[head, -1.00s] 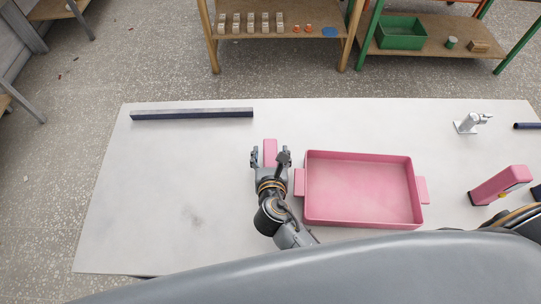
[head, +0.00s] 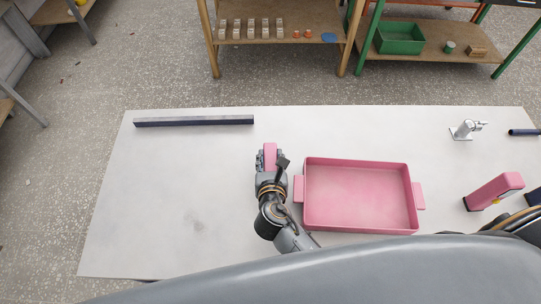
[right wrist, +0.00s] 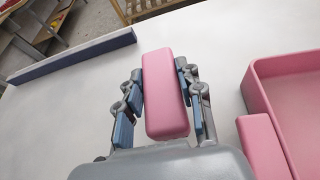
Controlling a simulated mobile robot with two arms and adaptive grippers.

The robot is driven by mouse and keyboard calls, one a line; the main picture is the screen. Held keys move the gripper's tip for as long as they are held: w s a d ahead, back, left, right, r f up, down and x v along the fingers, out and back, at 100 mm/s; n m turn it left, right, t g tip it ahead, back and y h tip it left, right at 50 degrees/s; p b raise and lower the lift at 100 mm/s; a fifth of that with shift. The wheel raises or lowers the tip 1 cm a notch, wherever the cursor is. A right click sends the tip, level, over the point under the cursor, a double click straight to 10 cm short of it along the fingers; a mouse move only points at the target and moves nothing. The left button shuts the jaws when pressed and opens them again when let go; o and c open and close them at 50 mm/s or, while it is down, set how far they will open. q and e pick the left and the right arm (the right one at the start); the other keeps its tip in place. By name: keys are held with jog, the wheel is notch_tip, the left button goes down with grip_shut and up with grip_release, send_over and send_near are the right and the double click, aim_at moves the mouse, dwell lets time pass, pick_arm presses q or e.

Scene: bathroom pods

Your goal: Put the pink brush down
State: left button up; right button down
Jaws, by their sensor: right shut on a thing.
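The pink brush (head: 270,156) is a plain pink block-like piece at the tip of my right gripper (head: 270,163), over the white table, left of the pink tray. In the right wrist view the brush (right wrist: 165,95) lies lengthwise between the blue-padded fingers of the right gripper (right wrist: 162,88). The fingers are shut on it from both sides. I cannot tell whether the brush touches the table. Its underside is hidden. My left gripper is not in view.
The pink tray (head: 360,162) is empty, just right of the right gripper. A dark bar (head: 194,121) lies at the back left. A pink block-like object (head: 494,191) and a silver fitting (head: 466,130) stand at the right.

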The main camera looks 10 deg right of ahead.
pick_arm(q)
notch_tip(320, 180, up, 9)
jog(key=p, duration=0.8)
pick_arm(e)
jog(key=s+r, duration=0.1)
jog(key=r, duration=0.1)
jog(key=s+r, duration=0.2)
jog(key=r, duration=0.1)
jog(key=s+a+r, duration=0.1)
jog(key=s+r, duration=0.1)
jog(key=r, duration=0.1)
jog(key=shift+a+r, duration=0.1)
jog(key=f+v, duration=0.1)
jog(key=v, duration=0.7)
pick_arm(q)
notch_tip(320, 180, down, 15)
jog(key=b, duration=1.4)
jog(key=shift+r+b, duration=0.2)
jog(key=shift+b, duration=0.15)
pick_arm(e)
jog(key=w+d+r+n+y, duration=0.2)
jog(key=w+d+r, duration=0.4)
jog(key=w+d, duration=0.5)
jog(key=shift+d+r+y, duration=0.2)
jog(key=shift+d+y, duration=0.1)
jog(key=shift+d, duration=0.15)
jog(key=shift+f, duration=0.2)
jog(key=shift+s+r, duration=0.1)
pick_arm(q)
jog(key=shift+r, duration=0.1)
